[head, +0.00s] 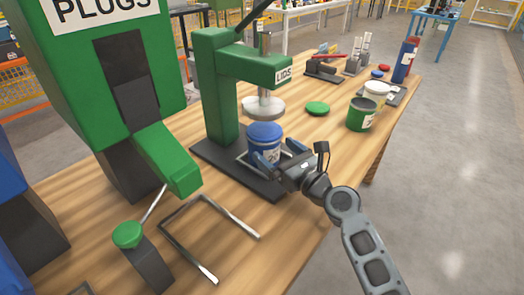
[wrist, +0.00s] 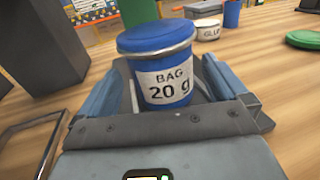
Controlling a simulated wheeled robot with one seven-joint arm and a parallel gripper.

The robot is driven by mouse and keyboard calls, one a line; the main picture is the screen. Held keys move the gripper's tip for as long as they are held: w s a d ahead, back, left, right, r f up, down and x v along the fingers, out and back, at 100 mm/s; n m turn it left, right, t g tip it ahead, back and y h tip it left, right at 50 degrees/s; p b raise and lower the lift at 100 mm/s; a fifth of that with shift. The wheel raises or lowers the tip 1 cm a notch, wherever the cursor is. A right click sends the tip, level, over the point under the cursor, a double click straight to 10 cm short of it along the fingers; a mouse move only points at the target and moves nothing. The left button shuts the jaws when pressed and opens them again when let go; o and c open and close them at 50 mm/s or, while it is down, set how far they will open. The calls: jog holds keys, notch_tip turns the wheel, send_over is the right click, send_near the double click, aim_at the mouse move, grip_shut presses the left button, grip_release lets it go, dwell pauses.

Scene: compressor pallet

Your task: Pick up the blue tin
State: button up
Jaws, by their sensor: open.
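The blue tin (head: 266,140) has a blue lid and a pale label. It stands upright on the dark base of the green LIDS press, in front of the press column. In the wrist view the tin (wrist: 160,60) shows a label reading "BAG 20 g". My gripper (head: 268,158) is open around the tin, with one blue finger (wrist: 97,95) to its left and the other (wrist: 222,88) to its right. I cannot tell whether either finger touches the tin. The tin's lower edge is hidden by my gripper.
The LIDS press (head: 215,90) stands over the tin's back, its round plate (head: 264,107) behind and above. The green PLUGS machine (head: 110,80) and a metal frame (head: 200,240) are to the left. A green tin (head: 361,115) and a green lid (head: 317,108) are to the right.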

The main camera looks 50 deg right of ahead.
jog(key=shift+x, duration=3.15)
jog(key=shift+f, duration=0.1)
jog(key=c, duration=0.8)
